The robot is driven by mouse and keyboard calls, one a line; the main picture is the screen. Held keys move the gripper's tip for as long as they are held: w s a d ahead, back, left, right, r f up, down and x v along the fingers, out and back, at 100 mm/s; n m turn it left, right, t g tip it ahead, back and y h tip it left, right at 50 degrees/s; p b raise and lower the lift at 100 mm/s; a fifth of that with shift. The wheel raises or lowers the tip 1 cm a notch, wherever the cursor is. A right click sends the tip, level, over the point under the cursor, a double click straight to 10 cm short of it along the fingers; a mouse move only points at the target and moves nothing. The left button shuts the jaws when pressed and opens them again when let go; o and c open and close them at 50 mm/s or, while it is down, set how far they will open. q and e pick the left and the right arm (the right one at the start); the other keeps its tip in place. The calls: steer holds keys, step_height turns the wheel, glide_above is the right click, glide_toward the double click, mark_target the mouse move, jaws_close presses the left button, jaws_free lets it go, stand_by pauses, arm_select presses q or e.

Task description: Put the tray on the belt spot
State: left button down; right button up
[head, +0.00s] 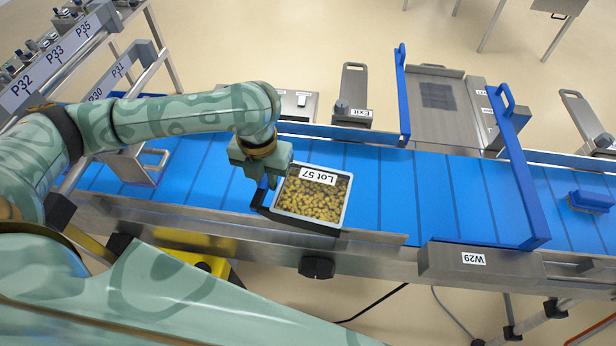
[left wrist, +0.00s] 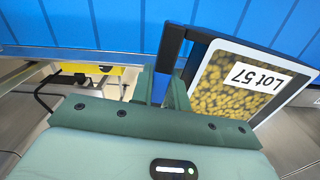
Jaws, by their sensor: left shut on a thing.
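The tray (head: 345,203), labelled "Lot 57", has a pale rim and is filled with small yellow-brown pieces. It is over the near side of the blue belt (head: 390,190); I cannot tell whether it touches the belt. A black bar (head: 257,197) runs at its left side. My left gripper (head: 266,184) is at the tray's left edge. In the left wrist view its fingers (left wrist: 162,90) are shut on the tray's black bar (left wrist: 170,48), and the tray (left wrist: 215,48) is tilted to the right. My right gripper is not in view.
A blue upright guard frame (head: 517,165) crosses the belt on the right, with a metal platform (head: 438,100) behind. A blue block (head: 590,201) lies at the far right. A metal rail (head: 370,236) edges the near side. Belt between tray and frame is clear.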

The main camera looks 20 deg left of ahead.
arm_select(q)
steer(key=shift+n, duration=0.7)
steer(key=w+a+f+b, duration=0.1)
steer(key=w+f, duration=0.2)
steer(key=w+a+f+b, duration=0.2)
steer(key=w+f, duration=0.1)
steer(key=w, duration=0.1)
steer(key=w+a+f+b, duration=0.1)
steer(key=w+a+f, duration=0.1)
steer(key=w+f, duration=0.1)
steer(key=shift+w+a+b, duration=0.2)
steer(key=shift+w+b, duration=0.1)
steer(key=shift+w, duration=0.15)
steer(key=shift+w+a+f, duration=0.1)
steer(key=shift+w+f, duration=0.05)
steer(key=shift+f, duration=0.05)
steer(key=shift+w+a+f+b, duration=0.1)
steer(key=shift+f+b, duration=0.4)
steer(key=shift+f, duration=1.05)
steer(key=shift+f, duration=0.15)
steer(key=c, duration=1.4)
jaws_free()
steer(key=shift+o, duration=0.2)
